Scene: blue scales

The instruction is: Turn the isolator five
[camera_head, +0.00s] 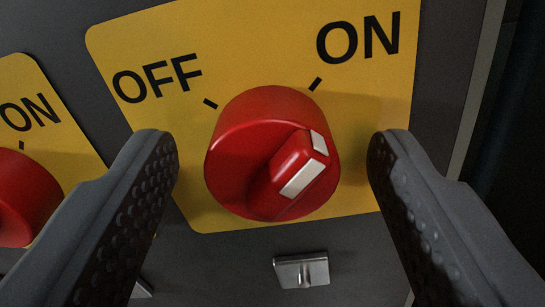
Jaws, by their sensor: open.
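A red rotary isolator knob (240,150) sits on a yellow plate (240,50) marked OFF at upper left and ON at upper right, each with a black tick. Its raised grip has white marks and slants from lower left to upper right, its white-tipped end towards the ON side. No number shows on it. My gripper (273,150) is open, with one dark finger on each side of the knob. Both fingers stand apart from it, with a gap on either side.
A second red knob (22,200) on another yellow plate (20,85) is at the left, partly cut off and close to my left finger. A small metal latch (301,270) is below the knob on the grey panel. The panel edge (478,80) is at the right.

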